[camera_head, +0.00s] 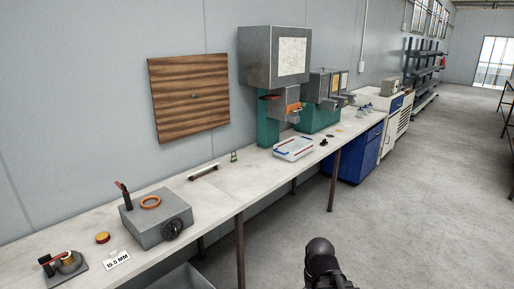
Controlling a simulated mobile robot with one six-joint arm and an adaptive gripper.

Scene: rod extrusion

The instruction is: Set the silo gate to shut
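A large grey box with a pale front panel, which looks like the silo (257,62), stands on a green column at the back of the bench. Below it is a smaller grey housing with an orange-red piece (294,108), which may be the gate; it is too small to tell whether it is open or shut. A dark rounded part of my own arm shows at the bottom, out over the floor and well apart from the silo. My gripper's fingers do not show.
The long white bench (213,188) runs along the wall. A grey box (155,219) with an orange ring and red lever stands at the near left. A white tray (294,149) lies before the silo. A blue cabinet (352,160) is farther along. The floor at right is clear.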

